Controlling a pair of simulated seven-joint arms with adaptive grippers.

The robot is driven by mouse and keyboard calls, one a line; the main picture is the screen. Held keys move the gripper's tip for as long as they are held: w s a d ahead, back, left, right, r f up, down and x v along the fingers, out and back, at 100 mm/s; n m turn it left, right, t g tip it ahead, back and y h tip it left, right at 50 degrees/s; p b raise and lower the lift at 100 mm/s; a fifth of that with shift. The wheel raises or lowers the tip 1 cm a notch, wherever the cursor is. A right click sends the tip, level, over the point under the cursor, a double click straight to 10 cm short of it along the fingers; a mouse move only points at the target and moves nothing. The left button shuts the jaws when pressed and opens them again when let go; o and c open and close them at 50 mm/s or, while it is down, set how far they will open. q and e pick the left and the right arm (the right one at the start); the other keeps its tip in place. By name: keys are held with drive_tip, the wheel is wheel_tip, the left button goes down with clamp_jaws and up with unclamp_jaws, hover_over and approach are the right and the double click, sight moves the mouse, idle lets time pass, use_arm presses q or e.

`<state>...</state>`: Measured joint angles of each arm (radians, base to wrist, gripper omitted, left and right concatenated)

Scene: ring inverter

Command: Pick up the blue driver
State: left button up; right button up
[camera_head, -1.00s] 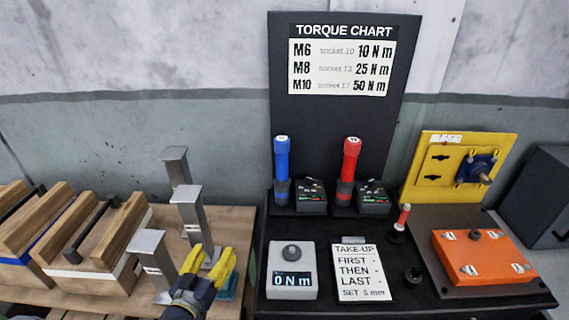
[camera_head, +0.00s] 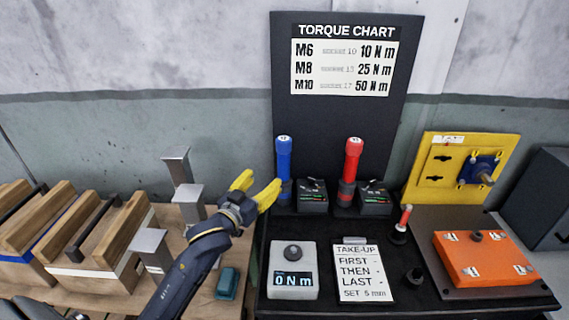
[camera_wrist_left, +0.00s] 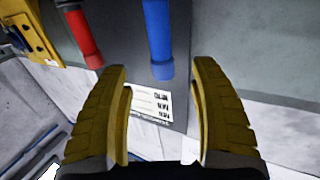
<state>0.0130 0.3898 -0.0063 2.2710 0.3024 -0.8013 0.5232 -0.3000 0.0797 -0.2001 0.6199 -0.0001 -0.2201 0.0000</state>
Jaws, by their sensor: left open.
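The blue driver (camera_head: 283,163) stands upright at the back of the black bench, left of the red driver (camera_head: 350,163) and in front of the dark chart board. My left gripper (camera_head: 262,188) is open, with yellow fingers pointing toward the blue driver's lower part from the left. It looks close but apart. In the left wrist view the blue driver (camera_wrist_left: 157,35) lies beyond the open fingers (camera_wrist_left: 160,95), nearly centred above the gap, with nothing between them. The red driver (camera_wrist_left: 82,35) is to its left there. My right gripper is not in view.
Black charger boxes (camera_head: 313,196) stand right beside the drivers. A grey torque display (camera_head: 292,270) and a take-up card (camera_head: 362,274) lie in front. Metal posts (camera_head: 188,203) and wooden boxes (camera_head: 95,250) are at left. An orange box (camera_head: 483,258) is at right.

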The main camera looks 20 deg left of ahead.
sight(281, 161)
use_arm(q)
drive_tip(key=w, duration=0.7)
drive_tip(key=shift+w+d, duration=0.25)
drive_tip(key=shift+w, duration=0.1)
drive_tip(key=shift+w+d+r, duration=0.1)
drive_tip(key=shift+w, duration=1.35)
drive_tip(key=shift+w+d, duration=0.1)
drive_tip(key=shift+w, duration=1.35)
drive_tip(key=shift+c, duration=0.4)
drive_tip(key=c, duration=1.3)
drive_tip(key=shift+r, duration=0.15)
